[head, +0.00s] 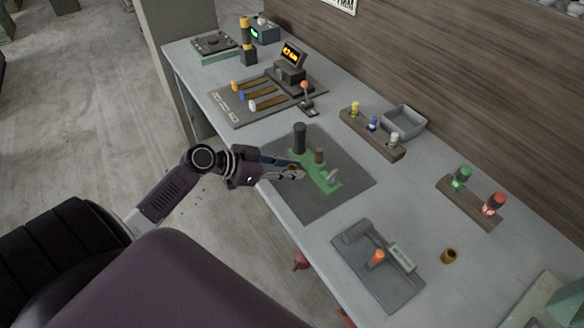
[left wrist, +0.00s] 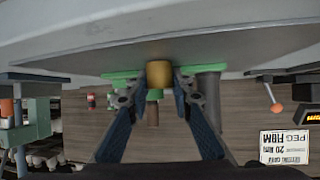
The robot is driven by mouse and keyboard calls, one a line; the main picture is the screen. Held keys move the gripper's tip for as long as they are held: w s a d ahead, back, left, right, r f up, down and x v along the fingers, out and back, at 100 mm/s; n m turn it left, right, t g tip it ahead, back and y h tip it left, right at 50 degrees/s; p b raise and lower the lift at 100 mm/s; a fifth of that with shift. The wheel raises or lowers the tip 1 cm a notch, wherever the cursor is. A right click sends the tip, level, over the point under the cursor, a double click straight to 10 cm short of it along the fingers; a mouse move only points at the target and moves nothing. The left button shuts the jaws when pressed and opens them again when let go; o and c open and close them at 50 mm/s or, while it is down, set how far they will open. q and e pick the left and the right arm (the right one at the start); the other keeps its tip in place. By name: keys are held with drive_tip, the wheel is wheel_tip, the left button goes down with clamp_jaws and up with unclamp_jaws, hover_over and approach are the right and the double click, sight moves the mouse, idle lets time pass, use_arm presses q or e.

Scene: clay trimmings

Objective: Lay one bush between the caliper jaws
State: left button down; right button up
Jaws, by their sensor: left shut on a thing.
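My left gripper (head: 297,173) reaches in over the green plate (head: 326,184) on the dark mat at the table's middle. In the left wrist view it is shut on a brass bush (left wrist: 159,74), held between the fingertips. Another brass bush (head: 449,256) stands alone on the table at the front right. A grey plate (head: 401,293) with a bar, an orange knob (head: 376,257) and a small label lies left of that bush. I cannot tell for sure which fixture has the caliper jaws. My right gripper is not in view.
A black post (head: 300,138) and a brown peg (head: 319,156) stand close to the left gripper. Wooden racks (head: 372,133) with coloured pieces, a grey bin (head: 403,121) and a lit orange display (head: 292,55) stand behind. Bare table lies around the free bush.

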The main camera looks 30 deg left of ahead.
use_arm(q)
drive_tip(key=shift+f, duration=0.15)
drive_tip(key=c, duration=1.7)
unclamp_jaws()
